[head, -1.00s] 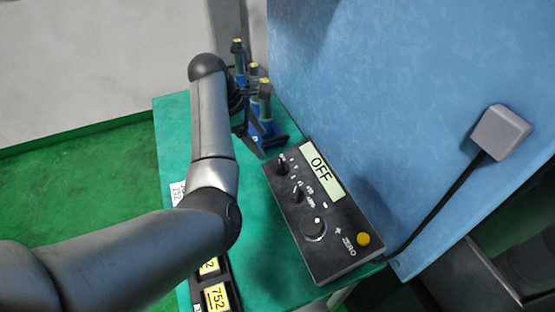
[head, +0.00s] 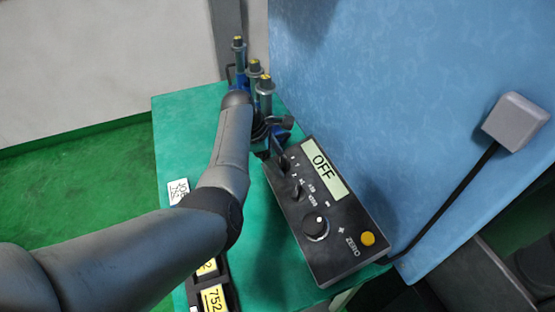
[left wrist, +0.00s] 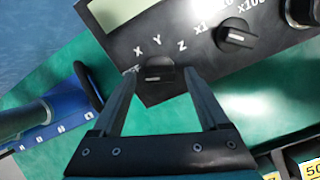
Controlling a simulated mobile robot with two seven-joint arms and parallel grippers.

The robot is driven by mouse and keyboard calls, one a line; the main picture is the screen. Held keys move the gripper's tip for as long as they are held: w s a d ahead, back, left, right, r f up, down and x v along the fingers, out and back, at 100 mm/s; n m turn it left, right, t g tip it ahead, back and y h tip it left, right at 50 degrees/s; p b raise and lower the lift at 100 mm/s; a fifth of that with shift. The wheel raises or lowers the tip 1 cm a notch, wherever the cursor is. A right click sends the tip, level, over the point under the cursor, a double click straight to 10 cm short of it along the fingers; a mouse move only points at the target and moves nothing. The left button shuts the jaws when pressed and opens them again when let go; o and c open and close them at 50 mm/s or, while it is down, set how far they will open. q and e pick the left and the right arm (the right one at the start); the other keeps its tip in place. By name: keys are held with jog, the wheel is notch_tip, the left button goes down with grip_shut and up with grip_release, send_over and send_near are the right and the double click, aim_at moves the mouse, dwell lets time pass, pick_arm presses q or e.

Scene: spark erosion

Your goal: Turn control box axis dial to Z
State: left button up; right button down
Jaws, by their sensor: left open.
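The black control box (head: 335,250) lies on the green table, and its display (head: 322,172) reads OFF. The axis dial (head: 283,163) is a small black knob at its upper left corner; in the left wrist view the dial (left wrist: 148,75) has X, Y and Z printed around it, and an OFF label partly covered at its left. Its pale mark lies roughly sideways, toward the OFF side. My left gripper (left wrist: 158,76) is open, its two fingertips on either side of the axis dial; I cannot tell whether they touch it. In the head view its fingers are mostly hidden.
The multiplier dial (left wrist: 237,36) sits close beside the axis dial. A larger dial (head: 316,228) and a yellow button (head: 367,239) are farther down the box. Blue-based tools (head: 255,70) stand behind my left arm. A blue wall (head: 420,70) rises at the right.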

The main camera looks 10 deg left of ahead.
pick_arm(q)
jog(key=shift+c, duration=0.2)
grip_shut()
dwell(0.3)
